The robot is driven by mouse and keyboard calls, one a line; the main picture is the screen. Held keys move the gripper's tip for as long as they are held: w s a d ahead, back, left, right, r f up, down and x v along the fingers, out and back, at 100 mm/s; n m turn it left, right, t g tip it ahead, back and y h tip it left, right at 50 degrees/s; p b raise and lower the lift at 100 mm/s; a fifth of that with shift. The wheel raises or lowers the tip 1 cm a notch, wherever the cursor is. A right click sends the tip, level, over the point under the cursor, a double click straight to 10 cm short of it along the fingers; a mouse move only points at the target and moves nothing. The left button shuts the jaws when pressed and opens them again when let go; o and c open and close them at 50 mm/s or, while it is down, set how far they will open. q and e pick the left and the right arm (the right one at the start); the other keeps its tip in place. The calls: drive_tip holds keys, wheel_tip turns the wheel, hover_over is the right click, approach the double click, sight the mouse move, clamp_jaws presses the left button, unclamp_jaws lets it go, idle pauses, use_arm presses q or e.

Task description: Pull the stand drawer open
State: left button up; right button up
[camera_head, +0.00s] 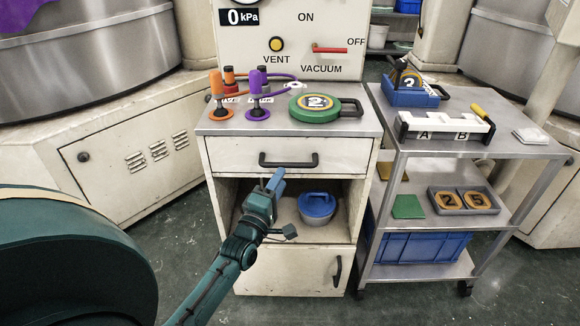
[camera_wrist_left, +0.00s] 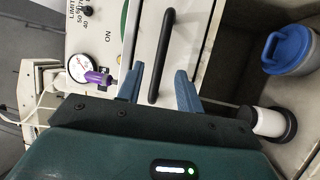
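The stand drawer (camera_head: 225,155) is shut, its pale front flush under the stand's top. Its dark bar handle (camera_head: 288,163) runs level across the front. My left gripper (camera_head: 277,178) is just below the handle in the head view, pointing up toward it. In the left wrist view my left gripper (camera_wrist_left: 160,70) is open, one blue finger on each side of the handle (camera_wrist_left: 165,45). Neither finger visibly touches the bar; how deep it sits between them I cannot tell. My right gripper is not in view.
An open shelf below the drawer holds a blue-lidded pot (camera_head: 317,206). A lower door (camera_head: 290,272) has its own handle. Orange and purple fittings and a green round tool (camera_head: 315,108) stand on top. A steel trolley (camera_head: 520,151) stands close on the right.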

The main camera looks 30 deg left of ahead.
sight(288, 167)
use_arm(q)
drive_tip(key=x, duration=0.6)
drive_tip(key=shift+w, duration=0.3)
clamp_jaws()
